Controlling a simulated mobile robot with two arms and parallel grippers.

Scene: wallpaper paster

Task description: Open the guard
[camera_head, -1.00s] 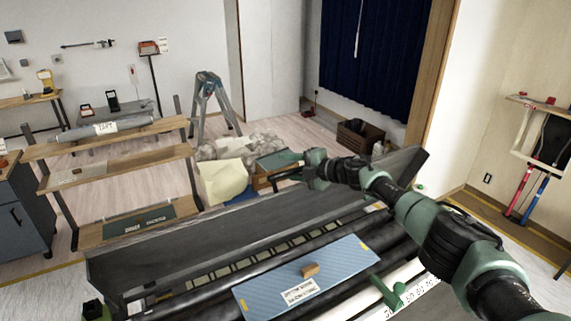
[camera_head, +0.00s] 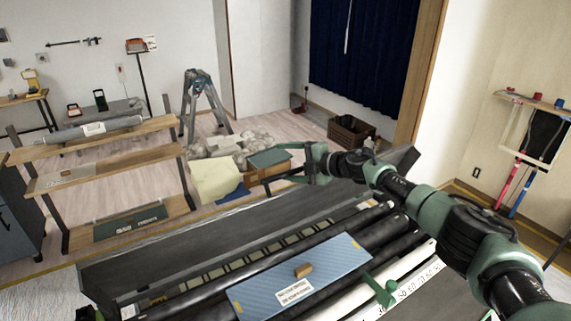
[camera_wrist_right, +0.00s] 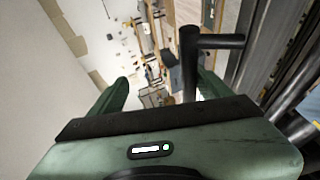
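The paster machine fills the lower middle of the head view. It has a long dark grey panel (camera_head: 150,262) along its far side and black rollers below. A blue plate (camera_head: 300,280) with a small wooden grip (camera_head: 303,271) and a label lies over the rollers. I cannot tell for sure which part is the guard. My right gripper (camera_head: 288,170) is above the machine's far side, with its fingers apart. In the right wrist view a dark bar handle (camera_wrist_right: 190,62) shows between the spread fingers, nearer the right one; contact cannot be told.
A green lever (camera_head: 380,290) stands beside the blue plate. Beyond the machine are a wooden shelf rack (camera_head: 110,172), a stepladder (camera_head: 205,100), a cardboard box (camera_head: 262,170) and a wooden crate (camera_head: 350,132). A tool rack hangs on the right wall. Some floor behind is clear.

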